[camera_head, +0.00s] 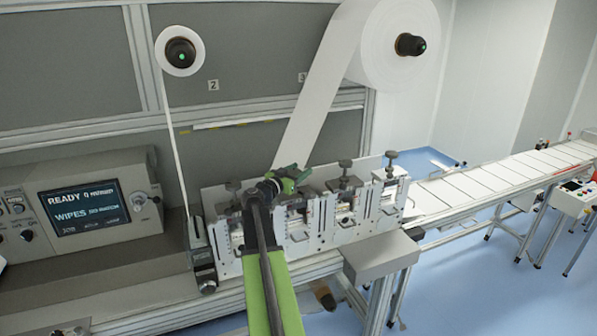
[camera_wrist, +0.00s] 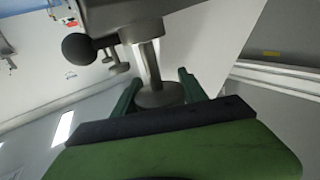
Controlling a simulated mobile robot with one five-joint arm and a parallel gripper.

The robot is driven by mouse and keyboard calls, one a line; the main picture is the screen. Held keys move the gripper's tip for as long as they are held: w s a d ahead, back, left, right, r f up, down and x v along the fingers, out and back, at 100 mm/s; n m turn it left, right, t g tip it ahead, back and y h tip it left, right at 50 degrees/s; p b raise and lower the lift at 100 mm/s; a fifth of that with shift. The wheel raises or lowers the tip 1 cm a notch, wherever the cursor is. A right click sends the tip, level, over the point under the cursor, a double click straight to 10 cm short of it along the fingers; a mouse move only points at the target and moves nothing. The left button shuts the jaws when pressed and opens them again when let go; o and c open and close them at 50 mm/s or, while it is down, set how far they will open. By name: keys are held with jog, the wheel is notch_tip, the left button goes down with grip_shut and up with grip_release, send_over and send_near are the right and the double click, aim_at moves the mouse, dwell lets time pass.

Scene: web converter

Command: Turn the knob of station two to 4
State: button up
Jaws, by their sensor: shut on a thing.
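My green gripper (camera_head: 292,176) reaches over the row of stations on the converter (camera_head: 325,228), at the second position from the left. In the wrist view its two green fingers (camera_wrist: 157,88) stand on either side of a grey round knob (camera_wrist: 160,97) on a metal post, and they are shut on it. In the head view the gripper covers this knob. Other dark knobs stand along the row: one at the left (camera_head: 233,187), one just right of the gripper (camera_head: 345,164) and one further right (camera_head: 391,156). I cannot read any station number or dial value.
A display (camera_head: 84,207) reading READY and WIPES is at the left. A white web (camera_head: 318,95) runs down from a large roll (camera_head: 395,45) behind the gripper. A grey box (camera_head: 382,256) sticks out in front of the stations. A conveyor (camera_head: 500,178) extends right.

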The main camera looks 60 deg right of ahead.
jog(key=shift+s+d+m+g, duration=0.15)
jog(key=shift+m+g, duration=0.25)
jog(key=shift+g, duration=0.4)
jog(key=shift+s, duration=0.1)
jog(key=o, duration=1.3)
jog(key=shift+o, duration=0.2)
jog(key=s+r+p, duration=1.1)
jog(key=shift+s+d, duration=0.2)
jog(key=shift+s, duration=0.05)
